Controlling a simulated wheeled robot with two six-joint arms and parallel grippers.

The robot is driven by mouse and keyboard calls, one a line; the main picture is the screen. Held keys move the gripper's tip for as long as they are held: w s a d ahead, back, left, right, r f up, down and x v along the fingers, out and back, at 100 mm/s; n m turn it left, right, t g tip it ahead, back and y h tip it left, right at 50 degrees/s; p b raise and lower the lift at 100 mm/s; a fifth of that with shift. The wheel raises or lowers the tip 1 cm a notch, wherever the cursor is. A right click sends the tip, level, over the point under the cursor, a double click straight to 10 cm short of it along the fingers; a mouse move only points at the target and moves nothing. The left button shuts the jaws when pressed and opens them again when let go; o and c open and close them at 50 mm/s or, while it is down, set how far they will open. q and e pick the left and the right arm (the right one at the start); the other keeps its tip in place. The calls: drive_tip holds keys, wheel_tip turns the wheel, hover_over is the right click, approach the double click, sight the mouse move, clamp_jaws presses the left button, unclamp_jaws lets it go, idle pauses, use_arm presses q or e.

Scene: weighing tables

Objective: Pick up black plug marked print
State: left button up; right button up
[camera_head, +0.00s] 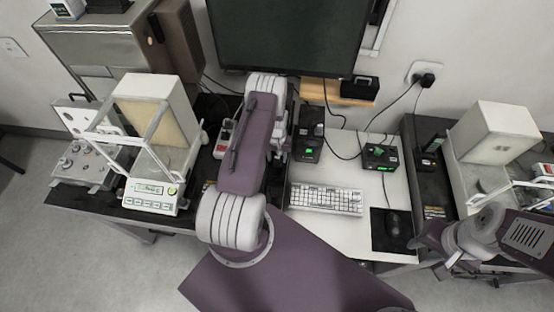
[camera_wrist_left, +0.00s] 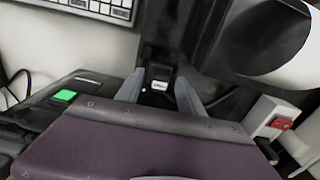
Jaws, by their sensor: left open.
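In the left wrist view, a small black plug-like block with a white label (camera_wrist_left: 159,74) sits between the fingertips of my left gripper (camera_wrist_left: 160,92). The label is too small to read, so I cannot tell whether it says print. The gripper's two grey fingers are apart, one on each side of the block, and I see no grip on it. In the head view, my left arm covers the block and most of the left gripper. My right gripper (camera_head: 453,262) is at the lower right, away from this spot; its jaws are unclear.
Black boxes with green lights (camera_head: 310,150) and (camera_head: 380,157) stand near a white keyboard (camera_head: 326,199) and a mouse (camera_head: 393,223). A balance (camera_head: 150,195) stands left; another (camera_head: 505,130) stands right. A monitor (camera_head: 290,35) is behind. Cables run to a wall socket.

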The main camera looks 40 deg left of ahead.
use_arm(q)
drive_tip(key=shift+f, duration=0.35)
drive_tip(key=c, duration=0.4)
clamp_jaws()
drive_tip(key=shift+r, duration=0.1)
